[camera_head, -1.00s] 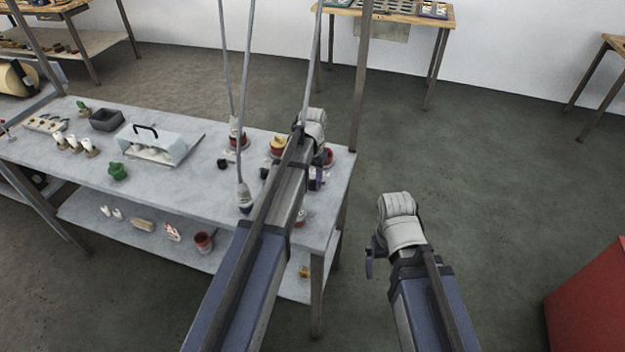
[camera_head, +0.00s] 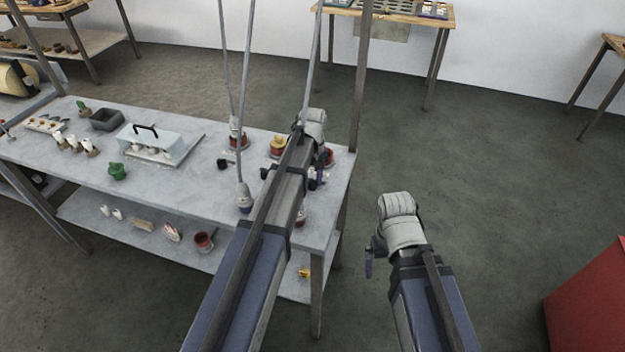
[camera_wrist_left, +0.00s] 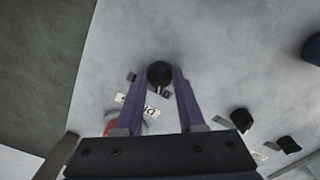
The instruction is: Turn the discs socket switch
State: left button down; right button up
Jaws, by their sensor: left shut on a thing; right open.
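A black round switch knob (camera_wrist_left: 160,72) stands on the pale grey bench top in the left wrist view. My left gripper (camera_wrist_left: 160,80) has its two purple fingers on either side of the knob and is shut on it. A small white label (camera_wrist_left: 138,106) lies beside the knob; its text is too small to read. In the head view my left gripper (camera_head: 318,178) is low at the right end of the bench, and my arm hides the knob there. My right gripper (camera_head: 369,258) is open and empty over the floor, right of the bench.
Two more black switches (camera_wrist_left: 239,120) (camera_wrist_left: 284,144) sit nearby. Red-based sockets (camera_head: 278,146) and hanging cables (camera_head: 240,120) crowd the arm. A glass-like cover with a black handle (camera_head: 152,145) stands left on the bench (camera_head: 200,185).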

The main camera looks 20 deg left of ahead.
aim_at(312, 180)
pick_arm(q)
jog(key=shift+n, duration=0.8)
jog(key=c, duration=0.5)
grip_release()
notch_tip(312, 180, up, 8)
jog(key=p, duration=0.8)
jog(key=shift+f, duration=0.1)
jog(key=shift+f+b, duration=0.15)
jog(key=shift+b, duration=0.15)
